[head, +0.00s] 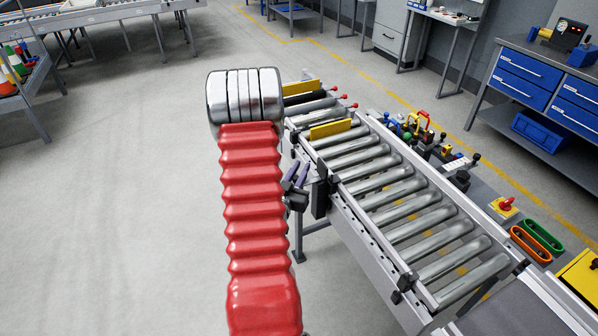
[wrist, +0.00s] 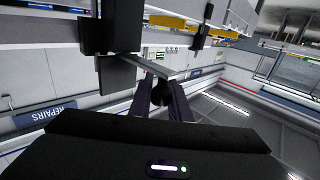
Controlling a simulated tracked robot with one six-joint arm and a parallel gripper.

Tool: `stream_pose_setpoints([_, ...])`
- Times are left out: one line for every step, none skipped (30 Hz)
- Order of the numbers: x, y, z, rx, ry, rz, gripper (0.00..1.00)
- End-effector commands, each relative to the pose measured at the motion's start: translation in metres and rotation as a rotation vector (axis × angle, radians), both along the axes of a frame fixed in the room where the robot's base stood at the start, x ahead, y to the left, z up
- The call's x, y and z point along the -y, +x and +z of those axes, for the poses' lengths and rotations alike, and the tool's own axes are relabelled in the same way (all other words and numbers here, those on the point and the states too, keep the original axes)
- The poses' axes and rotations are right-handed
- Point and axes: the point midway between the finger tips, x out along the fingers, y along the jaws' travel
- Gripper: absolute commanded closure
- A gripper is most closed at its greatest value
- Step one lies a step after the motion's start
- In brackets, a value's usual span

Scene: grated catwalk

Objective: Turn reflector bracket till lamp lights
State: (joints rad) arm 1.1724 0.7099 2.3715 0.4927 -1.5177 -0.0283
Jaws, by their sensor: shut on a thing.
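My gripper (head: 295,178), with dark purple fingers, is at the left side rail of the roller conveyor, partly hidden by my red arm. In the wrist view its two fingers (wrist: 161,100) are closed on the end of a thin grey arm, which I take for the reflector bracket (wrist: 143,65). The bracket reaches out from a black block (wrist: 110,35) on the rail and looks tilted. A black block (head: 320,192) shows beside the gripper in the head view. The reflector face is not clear. I cannot make out the task's lamp or whether it is lit.
The roller conveyor (head: 385,180) runs diagonally at right, with yellow bars (head: 330,129) near its far end. Controls, including a red button (head: 505,204), and green and orange trays line its far side. A blue drawer bench (head: 528,75) stands behind. Left floor is clear.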

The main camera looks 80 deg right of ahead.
Motion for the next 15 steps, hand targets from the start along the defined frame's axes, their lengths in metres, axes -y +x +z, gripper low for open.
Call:
stream_pose_setpoints([-0.0002,-0.0001,0.0002,0.0,0.0,0.001,1.0])
stream_pose_setpoints([-0.0004,0.0004,0.0002,0.0,0.0,0.003,1.0])
stream_pose_setpoints([-0.0005,0.0012,0.0002,0.0,0.0,0.005,1.0])
stream_pose_setpoints([-0.0007,0.0016,0.0002,0.0,0.0,0.006,1.0])
stream_pose_setpoints([-0.0007,0.002,0.0002,0.0,0.0,0.007,1.0])
stream_pose_setpoints([-0.001,0.0025,0.0002,0.0,0.0,0.007,1.0])
stream_pose_setpoints([-0.0011,0.0027,0.0002,0.0,0.0,0.007,1.0])
stream_pose_setpoints([-0.0011,0.0031,0.0002,0.0,0.0,0.008,1.0])
stream_pose_setpoints([-0.0013,0.0036,0.0002,0.0,0.0,0.008,1.0])
stream_pose_setpoints([-0.0013,0.0039,0.0001,0.0,0.0,0.009,1.0])
stream_pose_setpoints([-0.0014,0.0043,0.0001,0.0,0.0,0.009,1.0])
stream_pose_setpoints([-0.0015,0.0045,0.0001,0.0,0.0,0.009,0.83])
stream_pose_setpoints([-0.0015,0.0046,0.0001,0.0,0.0,0.01,0.8])
stream_pose_setpoints([-0.0016,0.0048,0.0001,0.0,0.0,0.01,0.78])
stream_pose_setpoints([-0.0015,0.0052,0.0001,0.0,0.0,0.011,0.76])
